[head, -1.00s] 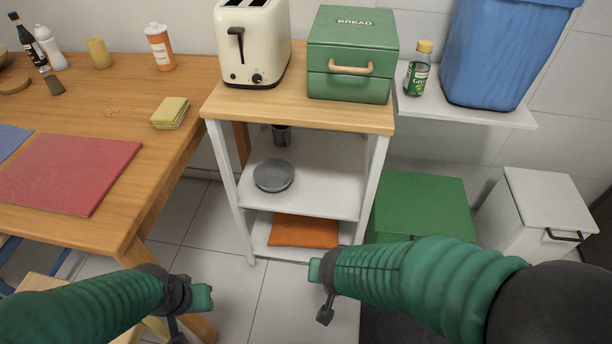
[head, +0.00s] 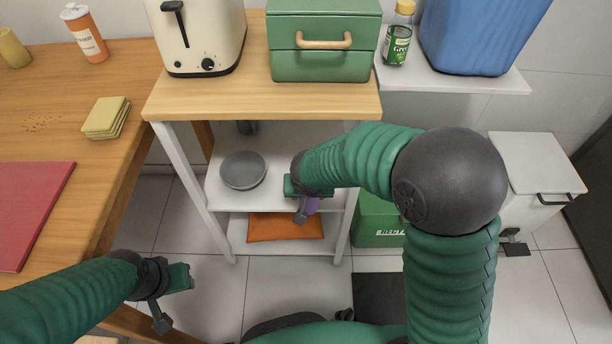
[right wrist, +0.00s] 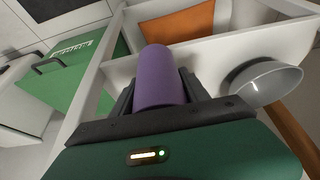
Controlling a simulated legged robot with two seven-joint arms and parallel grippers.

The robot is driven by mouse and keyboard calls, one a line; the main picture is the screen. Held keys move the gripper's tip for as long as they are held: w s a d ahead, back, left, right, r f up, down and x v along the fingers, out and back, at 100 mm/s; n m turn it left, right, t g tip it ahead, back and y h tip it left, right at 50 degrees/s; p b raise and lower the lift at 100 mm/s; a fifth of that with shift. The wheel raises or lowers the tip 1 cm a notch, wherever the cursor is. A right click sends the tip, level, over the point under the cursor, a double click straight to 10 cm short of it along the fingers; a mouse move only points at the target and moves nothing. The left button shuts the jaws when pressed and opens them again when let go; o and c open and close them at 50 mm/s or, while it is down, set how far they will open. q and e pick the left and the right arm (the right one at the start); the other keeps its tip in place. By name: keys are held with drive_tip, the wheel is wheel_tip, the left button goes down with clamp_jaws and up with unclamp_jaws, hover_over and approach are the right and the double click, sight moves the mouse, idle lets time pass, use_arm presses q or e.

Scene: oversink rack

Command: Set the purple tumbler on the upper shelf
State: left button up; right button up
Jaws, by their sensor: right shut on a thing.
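The purple tumbler (right wrist: 162,78) is held between the fingers of my right gripper (right wrist: 160,95). In the head view only a small purple part (head: 311,205) shows below my right gripper (head: 300,196); the arm and hand hide the rest. The gripper is at the front right of the rack's upper shelf (head: 222,196), which is white and lies under the wooden top. I cannot tell whether the tumbler touches the shelf. My left gripper (head: 172,295) hangs low at the left, away from the rack; its jaw opening is unclear.
A grey bowl (head: 243,170) sits on the upper shelf left of my right gripper. An orange cloth (head: 285,226) lies on the lower shelf. The wooden top (head: 260,101) overhangs, bearing a toaster (head: 203,38) and green bread box (head: 322,42).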

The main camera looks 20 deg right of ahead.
drive_tip(key=w, duration=0.2)
drive_tip(key=w+d, duration=0.1)
drive_tip(key=w, duration=0.1)
drive_tip(key=shift+w+d+f, duration=0.1)
drive_tip(key=shift+d, duration=0.05)
drive_tip(key=shift+b+x, duration=0.95)
drive_tip(key=shift+b, duration=0.1)
drive_tip(key=shift+r, duration=0.25)
drive_tip(key=shift+f, duration=0.2)
drive_tip(key=o, duration=1.3)
drive_tip(key=shift+r, duration=0.1)
drive_tip(key=shift+o, duration=0.2)
